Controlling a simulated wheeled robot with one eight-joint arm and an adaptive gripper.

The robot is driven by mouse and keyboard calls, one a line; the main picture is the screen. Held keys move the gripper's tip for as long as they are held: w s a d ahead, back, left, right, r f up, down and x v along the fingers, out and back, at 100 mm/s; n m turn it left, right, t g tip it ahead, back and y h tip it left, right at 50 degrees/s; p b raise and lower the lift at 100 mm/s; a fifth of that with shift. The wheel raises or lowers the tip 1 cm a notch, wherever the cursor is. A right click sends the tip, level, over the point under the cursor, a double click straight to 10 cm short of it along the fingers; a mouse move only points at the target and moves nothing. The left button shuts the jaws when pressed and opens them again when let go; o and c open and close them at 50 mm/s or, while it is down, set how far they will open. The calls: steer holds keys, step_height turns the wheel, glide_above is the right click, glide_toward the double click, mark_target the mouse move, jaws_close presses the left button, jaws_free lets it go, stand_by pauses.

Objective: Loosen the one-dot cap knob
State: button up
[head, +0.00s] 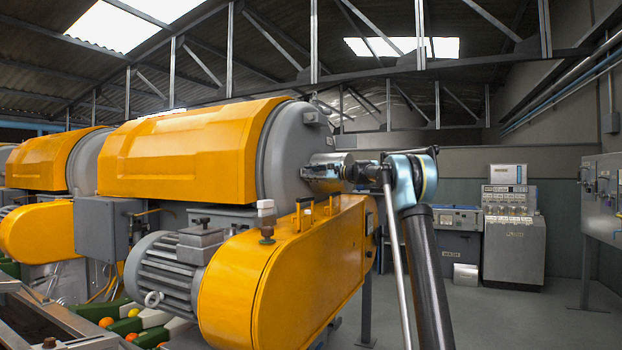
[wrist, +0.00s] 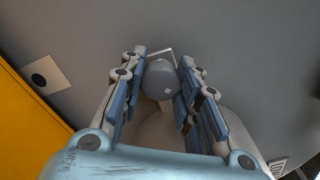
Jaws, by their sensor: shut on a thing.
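The cap knob (wrist: 160,78) is a dark grey rounded knob in the wrist view, with one pale mark on its face. My gripper (wrist: 162,88) has its blue-grey fingers closed on both sides of it. The knob cannot be made out clearly there, and the fingertips are small and dark.
The yellow drive guard (head: 290,265) lies just below and left of my arm, with a grey motor (head: 163,275) beside it. Grey control cabinets (head: 513,235) stand at the back right. The floor (head: 480,315) right of my arm is clear.

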steer(key=n, duration=0.4)
steer(key=shift+f+n, duration=0.1)
steer(key=shift+n, duration=0.2)
steer(key=n, duration=0.4)
steer(key=shift+n, duration=0.4)
steer(key=o, duration=1.1)
steer(key=shift+a+f, duration=0.1)
steer(key=shift+d, duration=0.2)
steer(key=shift+v, duration=5.85)
